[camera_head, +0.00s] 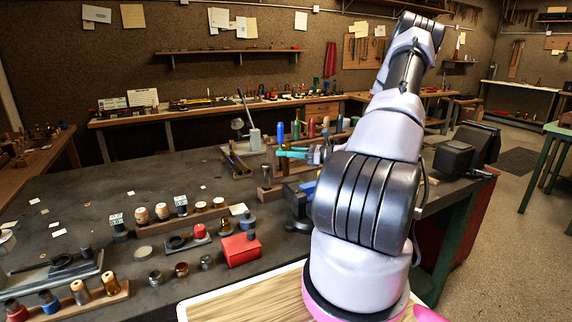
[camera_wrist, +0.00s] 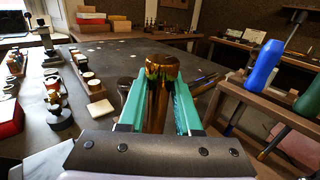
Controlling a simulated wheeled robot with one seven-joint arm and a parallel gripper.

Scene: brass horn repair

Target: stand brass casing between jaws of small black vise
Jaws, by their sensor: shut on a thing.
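The brass casing (camera_wrist: 157,95) shows in the wrist view as a shiny brown-gold cylinder with a rounded top. It stands roughly upright in the picture between the two teal fingers of my gripper (camera_wrist: 158,112), which are shut on it. A small black vise (camera_head: 297,203) appears to stand on the bench below my gripper, partly hidden by my arm. Its jaws cannot be made out clearly.
A larger black vise (camera_head: 458,157) sits at the bench's right end. A red box (camera_head: 241,249) and several small parts stand at the front left. In the wrist view a wooden rack with blue-handled (camera_wrist: 264,65) and green-handled tools is close on the right.

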